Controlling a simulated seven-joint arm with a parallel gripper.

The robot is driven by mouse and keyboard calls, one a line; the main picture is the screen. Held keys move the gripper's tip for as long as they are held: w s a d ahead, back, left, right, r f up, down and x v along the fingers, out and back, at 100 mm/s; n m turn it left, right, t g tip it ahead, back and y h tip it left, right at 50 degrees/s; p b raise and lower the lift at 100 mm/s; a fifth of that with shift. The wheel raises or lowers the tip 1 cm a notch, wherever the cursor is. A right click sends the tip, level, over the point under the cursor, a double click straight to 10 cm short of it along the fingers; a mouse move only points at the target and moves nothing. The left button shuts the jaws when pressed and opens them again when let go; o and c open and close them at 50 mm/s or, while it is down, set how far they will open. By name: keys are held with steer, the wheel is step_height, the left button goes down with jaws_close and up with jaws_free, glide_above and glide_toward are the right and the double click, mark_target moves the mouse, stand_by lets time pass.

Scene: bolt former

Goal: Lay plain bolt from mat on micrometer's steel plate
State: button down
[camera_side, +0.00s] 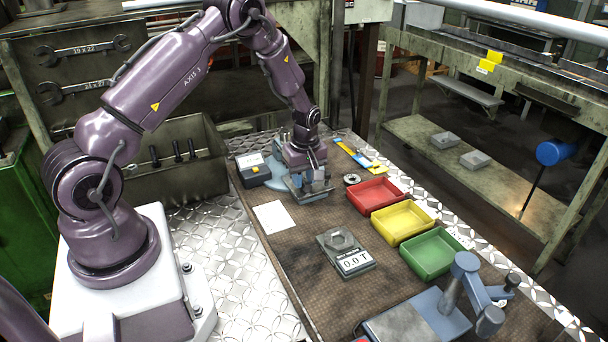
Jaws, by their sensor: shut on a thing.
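My gripper (318,186) is low over the far part of the bench, pointing down. It is shut on a small grey thing that I take for the plain bolt; its shape is mostly hidden by the fingers. Right below and around the fingertips is a blue-grey device with a steel plate (307,196), apparently the micrometer. I cannot tell whether the held thing touches the plate. I see no other bolt on the visible part of the mat.
A small box with a display (252,170) stands left of the mat. Red (375,195), yellow (403,222) and green (432,254) trays line the right side. A gauge reading 0.0 T (346,252) and a white sheet (273,217) lie nearer. A blue-grey clamp (465,290) stands front right.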

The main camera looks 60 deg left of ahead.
steer(key=c, duration=0.8)
jaws_free()
step_height(320, 180, up, 12)
steer(key=s+d+r+m+t, duration=0.2)
steer(key=s+d+r+m, duration=0.4)
steer(key=s+d+r+m+t, duration=0.1)
steer(key=s+d+r+m, duration=0.5)
steer(key=s+d+r, duration=0.1)
steer(key=s+d+r+m+t, duration=0.2)
steer(key=s+d+r+m, duration=0.4)
steer(key=s, duration=0.1)
steer(key=shift+s+d+r+t+h, duration=0.2)
steer(key=shift+d+t+h, duration=0.1)
steer(key=shift+d+h, duration=0.1)
